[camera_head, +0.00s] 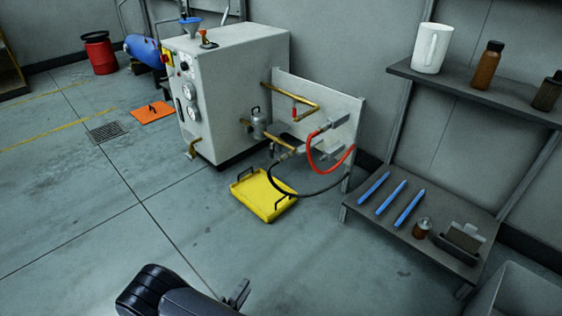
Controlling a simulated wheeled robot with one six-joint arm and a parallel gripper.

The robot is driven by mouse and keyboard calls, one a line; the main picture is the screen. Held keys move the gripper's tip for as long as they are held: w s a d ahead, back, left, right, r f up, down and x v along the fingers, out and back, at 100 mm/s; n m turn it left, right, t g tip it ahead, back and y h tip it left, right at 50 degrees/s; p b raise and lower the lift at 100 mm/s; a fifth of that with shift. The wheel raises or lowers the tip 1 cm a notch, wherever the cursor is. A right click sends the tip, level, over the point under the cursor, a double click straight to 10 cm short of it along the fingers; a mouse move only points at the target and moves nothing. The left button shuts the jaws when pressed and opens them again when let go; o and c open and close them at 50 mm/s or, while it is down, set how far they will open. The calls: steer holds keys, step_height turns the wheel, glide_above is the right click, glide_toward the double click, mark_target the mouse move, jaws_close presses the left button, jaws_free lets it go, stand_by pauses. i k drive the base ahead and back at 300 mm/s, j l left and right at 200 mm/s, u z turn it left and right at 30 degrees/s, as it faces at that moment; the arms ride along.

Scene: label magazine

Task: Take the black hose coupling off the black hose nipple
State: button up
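A black hose (308,194) hangs in a loop below the grey panel (343,103) beside the grey machine cabinet. Its left end rises to small fittings (284,152) under the lower brass pipe. The black coupling and its nipple are too small and dark there to tell apart, so I cannot see exactly how they sit together. My gripper (238,293) is at the bottom of the picture, well in front of the panel and apart from the hose. Its small dark fingers show, but whether they are open or shut is unclear.
A red hose (318,166) loops beside the black one. A yellow tray (262,212) lies on the floor below. The grey cabinet (238,92) stands left. A shelf (374,217) with blue rods (391,198) and a brown bottle (422,228) stands right. The front floor is clear.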

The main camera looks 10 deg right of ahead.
mark_target(279, 160)
steer(key=i+z, duration=0.2)
steer(key=i, duration=0.35)
steer(key=i+j+z, duration=0.2)
steer(key=i, duration=0.35)
steer(key=i+j+z, duration=0.15)
steer(key=i, duration=0.4)
